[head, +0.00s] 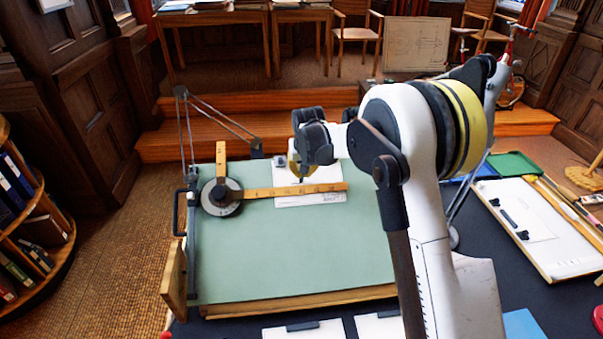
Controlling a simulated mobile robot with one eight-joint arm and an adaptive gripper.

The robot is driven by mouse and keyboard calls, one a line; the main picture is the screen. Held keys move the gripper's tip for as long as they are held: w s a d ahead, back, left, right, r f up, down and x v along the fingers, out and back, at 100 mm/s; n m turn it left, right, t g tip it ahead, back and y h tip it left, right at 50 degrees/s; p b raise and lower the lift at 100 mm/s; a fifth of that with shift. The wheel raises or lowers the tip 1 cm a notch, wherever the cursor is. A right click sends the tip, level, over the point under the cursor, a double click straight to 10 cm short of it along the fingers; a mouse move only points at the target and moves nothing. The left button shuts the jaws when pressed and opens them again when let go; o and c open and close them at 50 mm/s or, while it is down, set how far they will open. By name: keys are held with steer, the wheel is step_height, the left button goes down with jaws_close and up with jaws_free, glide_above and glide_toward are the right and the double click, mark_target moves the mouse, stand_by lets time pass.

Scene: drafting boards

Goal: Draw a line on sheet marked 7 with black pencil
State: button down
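A green drafting board (290,245) lies tilted on the dark table, with a white sheet (322,199) near its top edge. A wooden T-shaped drafting rule (262,193) crosses the sheet. My gripper (297,172) points down over the upper part of this sheet, just above the rule. My wrist and arm hide much of it, so I cannot tell if it is open or shut, or if it holds anything. Two more white sheets, at front left (285,332) and front middle (376,327), are cut off by the frame. No number 7 is legible, and no black pencil is clearly visible.
A white board (478,193) with another sheet (545,232) lies on the right. A green tray (515,163) sits behind it. The drafting machine's metal arm (187,135) rises at the board's left edge. My arm covers the area right of the drafting board.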

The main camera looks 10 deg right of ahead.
steer(key=shift+d, duration=0.35)
steer(key=shift+d, duration=0.6)
stand_by(0.5)
steer(key=shift+d+b, duration=0.3)
steer(key=shift+d, duration=0.15)
steer(key=shift+d, duration=0.65)
stand_by(0.5)
steer(key=shift+d, duration=0.35)
steer(key=shift+d+b, duration=0.35)
steer(key=shift+d, duration=0.45)
stand_by(0.4)
steer(key=shift+d, duration=0.25)
steer(key=shift+d, duration=0.25)
steer(key=shift+d, duration=0.3)
